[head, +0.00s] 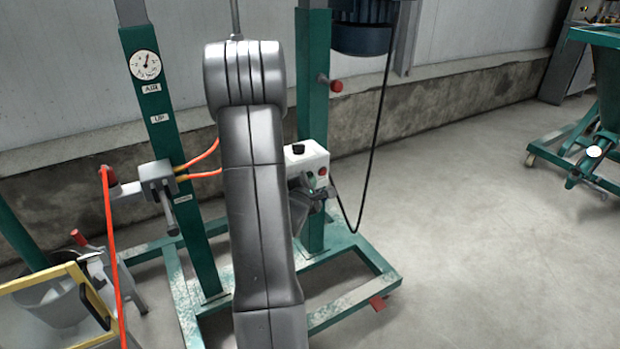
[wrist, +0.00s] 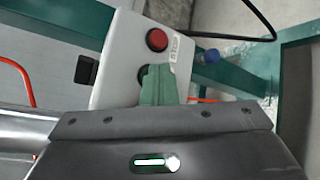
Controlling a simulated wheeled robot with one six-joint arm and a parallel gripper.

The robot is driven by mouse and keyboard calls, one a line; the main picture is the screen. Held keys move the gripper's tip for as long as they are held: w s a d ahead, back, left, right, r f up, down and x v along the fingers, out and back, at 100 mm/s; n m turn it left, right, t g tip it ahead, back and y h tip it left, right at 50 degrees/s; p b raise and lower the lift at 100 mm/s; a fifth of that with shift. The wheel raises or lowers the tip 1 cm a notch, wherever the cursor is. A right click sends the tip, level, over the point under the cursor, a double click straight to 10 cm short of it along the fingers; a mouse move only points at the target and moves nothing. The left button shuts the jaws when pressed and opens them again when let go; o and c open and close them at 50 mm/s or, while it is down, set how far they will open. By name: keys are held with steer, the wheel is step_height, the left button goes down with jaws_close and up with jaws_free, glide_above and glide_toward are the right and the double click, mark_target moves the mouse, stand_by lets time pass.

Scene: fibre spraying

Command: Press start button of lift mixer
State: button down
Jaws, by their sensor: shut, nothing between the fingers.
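The lift mixer is a green steel frame (head: 312,90) with a white control box (head: 307,158) on its post. The box has a black knob (head: 298,149) on top and a red button (head: 322,172) on its face. In the wrist view the white box (wrist: 121,50) shows the red button (wrist: 157,39) and, below it, a second dark round button (wrist: 141,74) partly covered by my fingers. My gripper (wrist: 158,70) is shut and empty, its green fingertips over or right beside that second button. I cannot tell whether they touch it.
Orange hoses (head: 200,160) run from a valve (head: 156,175) on the left post (head: 170,130). A black cable (head: 374,135) hangs right of the box. A bucket (head: 60,305) stands lower left. The floor at right (head: 470,230) is open.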

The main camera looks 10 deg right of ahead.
steer(key=shift+s+d, duration=0.2)
steer(key=shift+s, duration=0.45)
steer(key=s, duration=0.1)
steer(key=s+d+b, duration=0.1)
steer(key=s, duration=0.2)
steer(key=shift+s+d+b, duration=0.3)
steer(key=shift+s+d, duration=0.1)
stand_by(0.4)
steer(key=shift+s+d+b, duration=0.3)
steer(key=shift+s+b, duration=0.35)
steer(key=shift+s, duration=0.25)
steer(key=shift+s+d+b, duration=0.3)
steer(key=shift+s+b, duration=0.3)
steer(key=shift+s, duration=0.3)
